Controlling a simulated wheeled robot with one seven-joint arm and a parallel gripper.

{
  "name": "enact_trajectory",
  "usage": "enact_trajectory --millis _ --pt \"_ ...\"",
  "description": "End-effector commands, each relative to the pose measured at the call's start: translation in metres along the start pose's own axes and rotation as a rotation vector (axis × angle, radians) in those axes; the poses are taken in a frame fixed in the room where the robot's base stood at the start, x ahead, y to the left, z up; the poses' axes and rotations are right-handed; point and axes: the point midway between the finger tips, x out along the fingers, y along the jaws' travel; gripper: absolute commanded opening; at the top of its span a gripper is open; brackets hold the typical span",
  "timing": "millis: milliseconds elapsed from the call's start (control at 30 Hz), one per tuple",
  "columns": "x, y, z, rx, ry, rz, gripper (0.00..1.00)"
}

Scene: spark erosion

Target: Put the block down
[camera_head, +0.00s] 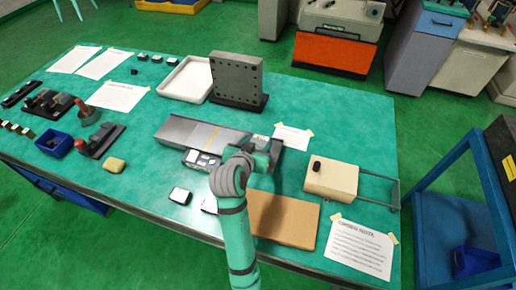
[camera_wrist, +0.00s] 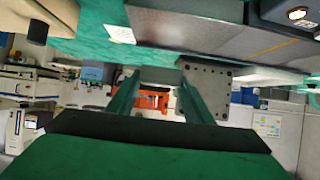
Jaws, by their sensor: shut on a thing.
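My gripper (camera_head: 268,153) is over the middle of the table, just right of the long grey slab (camera_head: 187,132). In the wrist view, its two green fingers (camera_wrist: 158,90) reach away from the camera and are shut on the block.
A drilled grey upright plate (camera_head: 237,80) and white tray (camera_head: 186,80) stand behind. A beige box (camera_head: 331,178) with a black knob is at right. A brown board (camera_head: 283,218) lies in front. Small dark-edged blocks (camera_head: 180,196) lie near the front edge.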

Motion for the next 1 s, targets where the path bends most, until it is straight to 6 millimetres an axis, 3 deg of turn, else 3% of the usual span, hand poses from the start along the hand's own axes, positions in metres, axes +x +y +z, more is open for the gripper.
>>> enact_trajectory --millis 100,233,500,733,1000 --pt "0.021 -0.005 0.008 -0.001 0.001 0.001 0.01" --pt "0.035 -0.008 0.014 -0.001 0.003 0.0 0.01" --pt "0.05 -0.011 0.021 0.0 0.002 0.0 0.01" --pt "0.062 -0.011 0.045 0.0 0.002 0.0 0.01" --pt "0.063 -0.011 0.046 0.001 0.005 -0.001 0.01"
